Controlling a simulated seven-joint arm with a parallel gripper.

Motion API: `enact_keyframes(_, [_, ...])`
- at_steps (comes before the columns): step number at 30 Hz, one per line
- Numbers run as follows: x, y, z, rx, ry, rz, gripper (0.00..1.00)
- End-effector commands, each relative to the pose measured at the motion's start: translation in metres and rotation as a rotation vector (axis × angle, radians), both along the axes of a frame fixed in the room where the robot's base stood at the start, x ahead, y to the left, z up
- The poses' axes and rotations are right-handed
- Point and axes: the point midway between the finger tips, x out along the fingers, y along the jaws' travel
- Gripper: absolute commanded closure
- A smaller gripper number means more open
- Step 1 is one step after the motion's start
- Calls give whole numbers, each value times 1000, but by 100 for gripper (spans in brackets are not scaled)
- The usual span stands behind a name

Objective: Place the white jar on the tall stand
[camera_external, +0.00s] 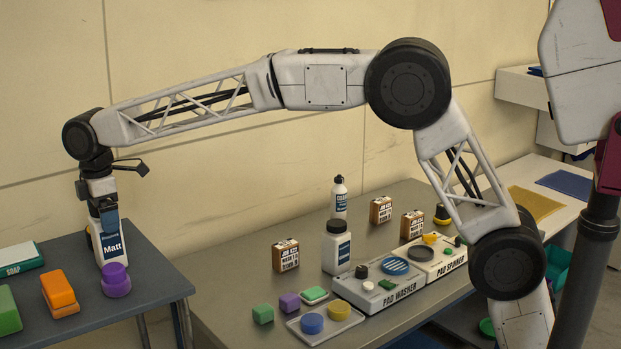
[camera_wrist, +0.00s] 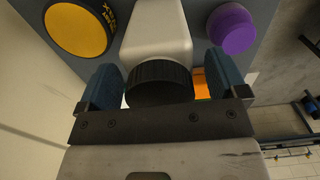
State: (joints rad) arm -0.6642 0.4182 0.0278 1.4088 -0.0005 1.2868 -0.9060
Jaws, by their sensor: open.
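A white container labelled "Matt" (camera_external: 111,246) stands upright on the dark table at left. Its white body (camera_wrist: 157,28) and ribbed black lid (camera_wrist: 160,84) show in the wrist view. My gripper (camera_external: 101,214) is over its top, with its blue fingers open on either side of the lid; gaps show at both sides. Another white jar (camera_external: 336,252) with a dark label stands on the long bench; I cannot tell from looks alone which is the task's jar. No separate tall stand is clear; the dark left table (camera_external: 160,285) is a raised surface.
A purple knob-shaped piece (camera_external: 116,281), an orange block (camera_external: 59,292) and a green block (camera_external: 8,310) stand near the container. A yellow round item (camera_wrist: 78,30) is close by in the wrist view. The bench holds a pad washer (camera_external: 372,290), boxes and a bottle (camera_external: 339,198).

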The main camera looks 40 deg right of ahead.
Motion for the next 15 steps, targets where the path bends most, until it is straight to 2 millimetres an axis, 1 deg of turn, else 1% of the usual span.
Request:
enact_keyframes(5, [0, 0, 12, 0, -1, 0, 9])
enact_keyframes(8, [0, 0, 23, 2, -2, 0, 9])
enact_keyframes(11, [0, 0, 36, 1, -1, 0, 9])
enact_keyframes(15, [0, 0, 59, 1, -2, 0, 9])
